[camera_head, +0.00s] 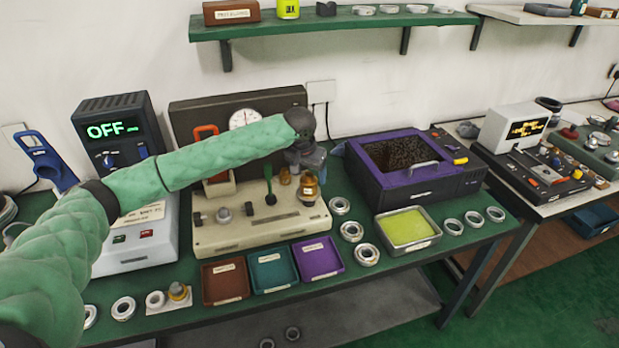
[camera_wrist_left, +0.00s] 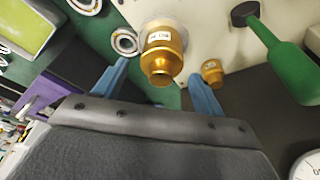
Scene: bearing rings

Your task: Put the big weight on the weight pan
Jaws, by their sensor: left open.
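The big brass weight (camera_head: 309,192) stands on the right end of the cream tester base, just below my left gripper (camera_head: 308,160). In the left wrist view the big weight (camera_wrist_left: 163,50) with a white label shows between and beyond the two blue fingers of my left gripper (camera_wrist_left: 158,78). The fingers are apart and nothing is clamped between them. A smaller brass weight (camera_head: 285,176) stands beside it, also seen near one finger in the wrist view (camera_wrist_left: 212,72). I cannot make out the weight pan for certain; my forearm covers part of the tester. My right gripper is out of view.
The tester base (camera_head: 250,235) carries a green-handled lever (camera_head: 270,190) and a dial (camera_head: 244,118). Brown, teal and purple trays (camera_head: 319,257) lie in front. Several bearing rings (camera_head: 352,231) and a purple-topped box (camera_head: 415,175) stand to the right.

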